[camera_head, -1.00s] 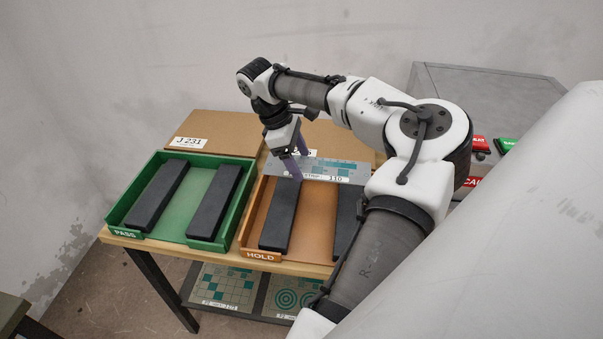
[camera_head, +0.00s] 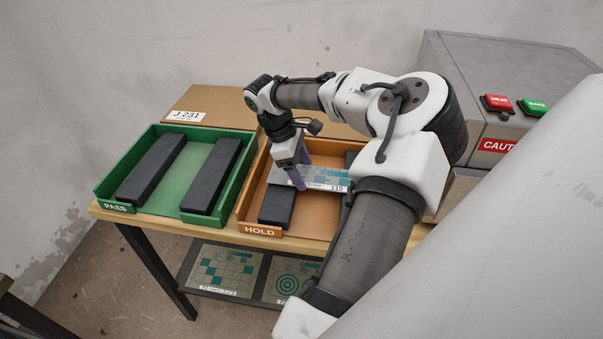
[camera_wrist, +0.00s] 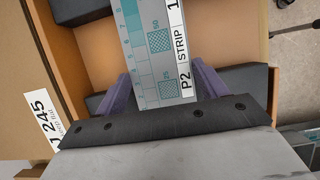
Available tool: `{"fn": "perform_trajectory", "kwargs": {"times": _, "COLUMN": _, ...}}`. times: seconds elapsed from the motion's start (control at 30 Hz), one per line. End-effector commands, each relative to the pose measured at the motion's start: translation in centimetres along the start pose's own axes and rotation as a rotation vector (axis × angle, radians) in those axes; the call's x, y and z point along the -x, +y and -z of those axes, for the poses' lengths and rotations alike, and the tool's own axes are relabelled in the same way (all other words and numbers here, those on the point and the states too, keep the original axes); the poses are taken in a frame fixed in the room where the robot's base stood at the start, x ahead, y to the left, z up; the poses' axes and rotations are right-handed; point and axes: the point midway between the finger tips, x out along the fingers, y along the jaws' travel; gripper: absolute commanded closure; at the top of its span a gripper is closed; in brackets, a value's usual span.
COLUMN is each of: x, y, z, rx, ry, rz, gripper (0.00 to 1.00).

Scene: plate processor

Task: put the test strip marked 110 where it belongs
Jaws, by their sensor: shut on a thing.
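The test strip (camera_head: 322,178) is a grey plate with teal squares and a white label reading 110. It also shows in the wrist view (camera_wrist: 150,45), where the label reads P2 STRIP. My gripper (camera_head: 297,178) is shut on the strip's near end in the wrist view, with a purple finger on each side. The strip lies level over the orange HOLD tray (camera_head: 262,229), crossing above a black bar (camera_head: 276,208) in it. I cannot tell whether it touches the bars. The green PASS tray (camera_head: 118,207) stands to the left with two black bars.
A cardboard box marked J 231 (camera_head: 215,103) stands behind the PASS tray. A grey machine (camera_head: 490,70) with red and green buttons stands at the right. Patterned plates (camera_head: 225,270) lie on the shelf below. My arm hides the HOLD tray's right part.

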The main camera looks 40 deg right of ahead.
Motion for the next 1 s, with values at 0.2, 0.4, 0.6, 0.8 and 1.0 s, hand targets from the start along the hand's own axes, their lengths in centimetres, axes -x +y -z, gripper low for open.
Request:
{"fn": "perform_trajectory", "kwargs": {"times": 0.2, "x": -0.34, "y": 0.04, "z": 0.18, "rx": 0.000, "ry": 0.000, "rz": -0.002, "gripper": 0.50}}
{"fn": "perform_trajectory", "kwargs": {"times": 0.4, "x": -0.54, "y": -0.01, "z": 0.26, "rx": 0.001, "ry": 0.001, "rz": 0.000, "gripper": 0.50}}
{"fn": "perform_trajectory", "kwargs": {"times": 0.6, "x": -0.61, "y": 0.02, "z": 0.27, "rx": 0.000, "ry": 0.000, "rz": -0.001, "gripper": 0.07}}
{"fn": "perform_trajectory", "kwargs": {"times": 0.8, "x": -0.60, "y": 0.02, "z": 0.27, "rx": 0.000, "ry": 0.000, "rz": -0.001, "gripper": 0.07}}
{"fn": "perform_trajectory", "kwargs": {"times": 1.0, "x": -0.04, "y": 0.07, "z": 0.21, "rx": 0.000, "ry": 0.000, "rz": -0.004, "gripper": 0.07}}
